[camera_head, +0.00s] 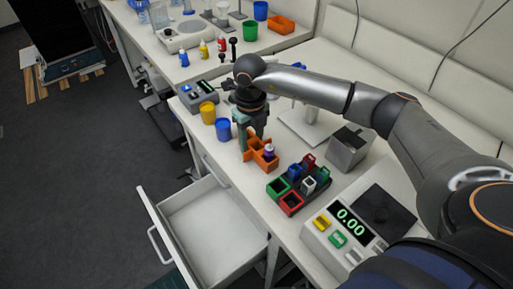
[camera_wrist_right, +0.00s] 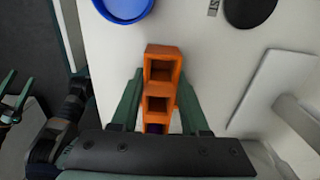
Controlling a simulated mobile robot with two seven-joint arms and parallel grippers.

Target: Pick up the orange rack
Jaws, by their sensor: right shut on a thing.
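The orange rack (camera_head: 262,158) is near the front edge of the bench, behind the red, green and dark block of holders. It also shows in the wrist view (camera_wrist_right: 160,85) as a row of square openings. My right gripper (camera_head: 254,133) reaches down onto it, with one finger on each side, shut on it. A small vial with a purple cap (camera_head: 269,150) sits in the rack. I cannot tell whether the rack touches the bench. Greenish parts at the left of the wrist view may be my left gripper (camera_wrist_right: 18,95), but its state is unclear.
A blue cup (camera_head: 223,129) and a yellow cup (camera_head: 207,112) stand left of the rack. A holder block (camera_head: 291,203) and a scale (camera_head: 338,232) reading 0.00 are to the right. An open, empty drawer (camera_head: 208,215) juts out below the bench front.

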